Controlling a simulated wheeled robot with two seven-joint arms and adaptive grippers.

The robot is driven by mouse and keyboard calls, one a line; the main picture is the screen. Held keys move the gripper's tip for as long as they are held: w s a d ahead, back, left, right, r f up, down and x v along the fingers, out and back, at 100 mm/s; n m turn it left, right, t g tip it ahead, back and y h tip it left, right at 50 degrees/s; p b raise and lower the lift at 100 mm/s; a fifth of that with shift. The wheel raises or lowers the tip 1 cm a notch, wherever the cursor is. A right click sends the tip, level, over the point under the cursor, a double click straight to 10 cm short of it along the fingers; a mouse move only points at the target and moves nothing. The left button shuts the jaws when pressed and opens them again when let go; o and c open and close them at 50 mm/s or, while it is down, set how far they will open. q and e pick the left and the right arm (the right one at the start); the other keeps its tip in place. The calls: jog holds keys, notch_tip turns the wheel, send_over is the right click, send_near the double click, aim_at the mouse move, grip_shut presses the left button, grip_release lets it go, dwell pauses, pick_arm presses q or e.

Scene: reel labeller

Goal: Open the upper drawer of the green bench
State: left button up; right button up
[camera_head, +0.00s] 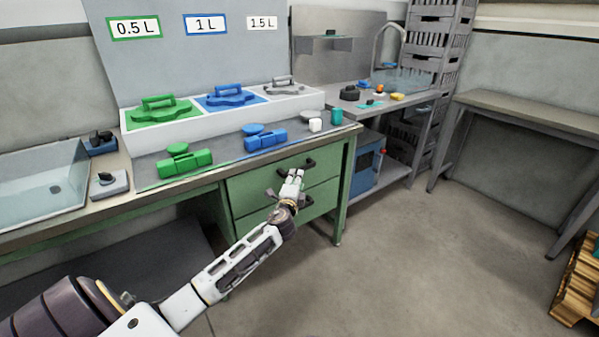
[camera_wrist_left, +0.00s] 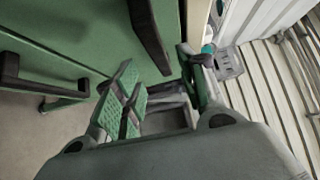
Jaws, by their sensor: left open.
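The green bench (camera_head: 347,180) has two drawers, one above the other, at its right end. The upper drawer (camera_head: 250,187) looks shut. Its dark bar handle (camera_head: 312,163) shows just behind my left gripper (camera_head: 293,181), which partly covers it. In the left wrist view the upper handle (camera_wrist_left: 148,30) ends close ahead of my open left gripper (camera_wrist_left: 165,75), between the lines of its two fingers. I cannot tell whether they touch. The lower drawer's handle (camera_wrist_left: 30,78) is off to the left there. My right gripper is not in view.
A blue box (camera_head: 366,168) stands on a shelf right of the bench. The floor (camera_head: 410,250) in front is clear.

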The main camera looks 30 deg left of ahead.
pick_arm(q)
jog(key=shift+b+x, duration=0.7)
jog(key=shift+x, duration=2.75)
jog(key=shift+w, duration=0.25)
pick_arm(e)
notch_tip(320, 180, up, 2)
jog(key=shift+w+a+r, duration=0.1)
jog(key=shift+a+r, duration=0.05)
pick_arm(q)
grip_shut()
